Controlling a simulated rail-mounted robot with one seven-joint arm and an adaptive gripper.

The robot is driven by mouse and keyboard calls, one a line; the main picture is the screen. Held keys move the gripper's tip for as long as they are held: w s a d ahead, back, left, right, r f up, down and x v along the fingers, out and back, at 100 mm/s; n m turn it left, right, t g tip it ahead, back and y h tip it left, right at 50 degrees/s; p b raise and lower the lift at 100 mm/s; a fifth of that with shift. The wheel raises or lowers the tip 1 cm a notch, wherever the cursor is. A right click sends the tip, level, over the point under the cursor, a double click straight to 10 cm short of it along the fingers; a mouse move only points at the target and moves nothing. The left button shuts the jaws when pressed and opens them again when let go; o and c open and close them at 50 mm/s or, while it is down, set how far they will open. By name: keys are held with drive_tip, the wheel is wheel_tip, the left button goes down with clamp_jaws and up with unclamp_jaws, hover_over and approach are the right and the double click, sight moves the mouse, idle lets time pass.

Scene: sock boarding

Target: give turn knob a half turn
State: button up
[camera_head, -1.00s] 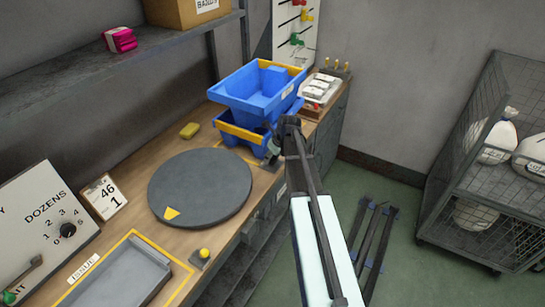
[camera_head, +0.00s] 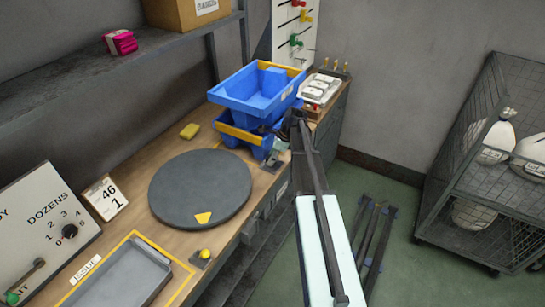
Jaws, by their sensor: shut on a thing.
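My gripper (camera_head: 271,158) is low at the bench's front edge, just in front of the lower blue bin, small and partly covered by my arm. It is shut on what seems to be the turn knob, which the fingers hide. The round grey turntable (camera_head: 185,180) lies on the bench left of my gripper. Its yellow triangle mark (camera_head: 203,218) points toward the front of the bench.
Two blue bins (camera_head: 252,103) are stacked behind my gripper. A yellow button (camera_head: 205,253) and a grey tray (camera_head: 125,281) are at the front. A panel with a DOZENS dial (camera_head: 69,231) stands left. A wire cage cart (camera_head: 490,230) stands right.

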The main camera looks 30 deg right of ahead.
drive_tip(key=shift+n, duration=0.3)
drive_tip(key=o, duration=1.2)
drive_tip(key=shift+c, duration=0.2)
drive_tip(key=shift+d+r, duration=0.15)
drive_tip(key=shift+r, duration=0.25)
drive_tip(key=shift+v, duration=1.25)
drive_tip(key=s+d, duration=0.6)
drive_tip(key=d, duration=0.4)
drive_tip(key=shift+f, duration=0.2)
drive_tip(key=shift+d, duration=0.1)
